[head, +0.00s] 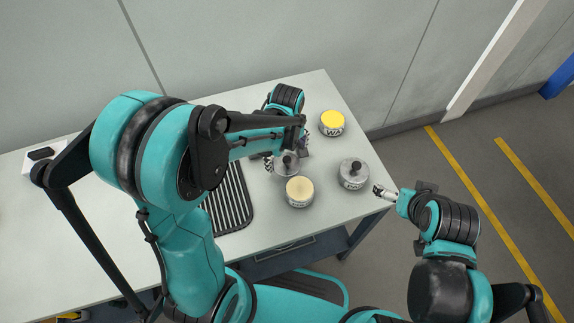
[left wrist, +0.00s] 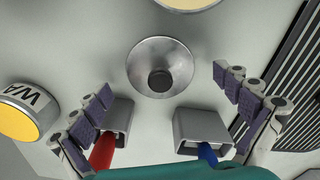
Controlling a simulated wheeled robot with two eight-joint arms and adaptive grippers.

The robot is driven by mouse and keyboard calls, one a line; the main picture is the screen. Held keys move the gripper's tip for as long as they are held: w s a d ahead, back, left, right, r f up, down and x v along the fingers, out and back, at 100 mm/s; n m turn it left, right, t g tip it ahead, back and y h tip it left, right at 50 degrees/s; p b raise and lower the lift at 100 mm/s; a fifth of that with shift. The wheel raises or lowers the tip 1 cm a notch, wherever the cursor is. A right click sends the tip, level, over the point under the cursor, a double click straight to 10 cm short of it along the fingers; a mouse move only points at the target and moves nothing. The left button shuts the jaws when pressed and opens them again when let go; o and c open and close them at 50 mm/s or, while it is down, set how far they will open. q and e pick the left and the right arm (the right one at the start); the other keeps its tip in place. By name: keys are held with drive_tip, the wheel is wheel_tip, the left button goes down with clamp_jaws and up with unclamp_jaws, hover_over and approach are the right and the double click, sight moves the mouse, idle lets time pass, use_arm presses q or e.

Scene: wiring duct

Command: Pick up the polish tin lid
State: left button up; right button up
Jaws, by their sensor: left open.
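The polish tin lid (head: 287,163) is a grey metal disc with a dark round knob, on the table beside the cream tin. In the left wrist view the lid (left wrist: 145,55) shows whole, knob towards the camera. My left gripper (head: 287,154) is open above it, its two fingers apart on either side in the left wrist view (left wrist: 163,82); nothing is between them. A similar grey knobbed lid covers another tin (head: 353,175) to the right. My right gripper (head: 384,192) is beyond the table's right edge; its finger state is unclear.
An open cream tin (head: 299,192) and a yellow tin (head: 332,124) stand near the lid. Two grey hollow blocks, one with red (left wrist: 108,122), one with blue (left wrist: 200,128), show below the lid.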

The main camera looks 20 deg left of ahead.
use_arm(q)
drive_tip(key=shift+f, duration=0.3)
drive_tip(key=shift+r, duration=0.1)
drive_tip(key=shift+c, duration=0.3)
drive_tip(key=c, duration=2.2)
